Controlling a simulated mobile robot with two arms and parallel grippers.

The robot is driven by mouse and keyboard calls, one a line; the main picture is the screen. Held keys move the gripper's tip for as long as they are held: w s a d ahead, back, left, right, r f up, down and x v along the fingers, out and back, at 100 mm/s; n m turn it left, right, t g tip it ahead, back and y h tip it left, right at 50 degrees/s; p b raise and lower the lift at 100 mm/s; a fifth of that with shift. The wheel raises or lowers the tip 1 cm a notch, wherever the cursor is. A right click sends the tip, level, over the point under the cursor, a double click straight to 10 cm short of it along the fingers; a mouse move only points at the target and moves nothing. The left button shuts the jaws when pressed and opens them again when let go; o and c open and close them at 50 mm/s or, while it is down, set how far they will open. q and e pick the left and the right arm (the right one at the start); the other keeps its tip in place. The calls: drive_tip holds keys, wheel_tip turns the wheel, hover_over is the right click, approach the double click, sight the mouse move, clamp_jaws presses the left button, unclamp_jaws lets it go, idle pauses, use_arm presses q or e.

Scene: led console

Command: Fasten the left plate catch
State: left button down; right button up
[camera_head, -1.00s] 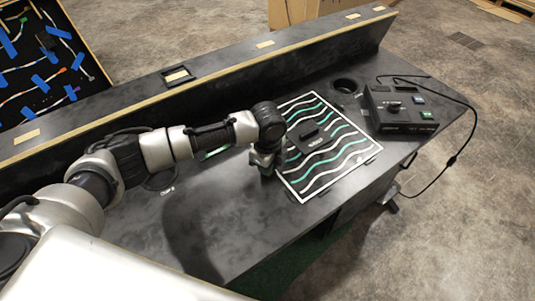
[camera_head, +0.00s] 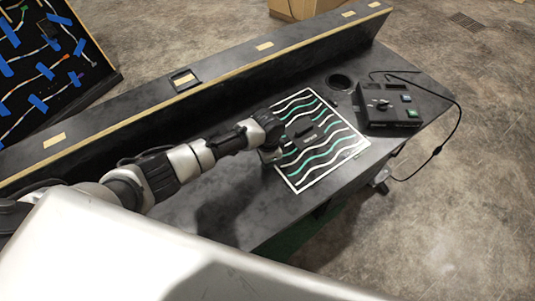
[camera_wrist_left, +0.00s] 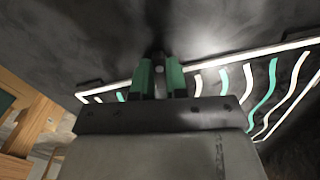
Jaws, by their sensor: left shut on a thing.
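The plate (camera_head: 336,139) lies on the dark bench top, with white and green wavy strips and a white border. A dark handle-like block (camera_head: 303,133) sits on it. My left gripper (camera_head: 269,156) is at the plate's left edge and hides that part of it. In the left wrist view the green fingers (camera_wrist_left: 159,80) are close together at the white border. A small dark knob, taken as the left plate catch (camera_wrist_left: 158,60), shows between their tips. The gripper is shut on it; its exact position is hard to tell. My right gripper is not in view.
A black control box (camera_head: 388,108) with a knob, buttons and a cable stands right of the plate. A round recess (camera_head: 340,82) is behind the plate. A raised wall (camera_head: 215,92) runs along the bench's back. A board with blue tape (camera_head: 45,70) stands at far left.

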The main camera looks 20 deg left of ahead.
use_arm(q)
drive_tip(key=shift+n+p, duration=0.7)
drive_tip(key=shift+n, duration=0.4)
drive_tip(key=shift+w, duration=0.1)
drive_tip(key=c, duration=1.1)
unclamp_jaws()
drive_tip(key=shift+c, duration=0.2)
wheel_tip(320, 180, up, 11)
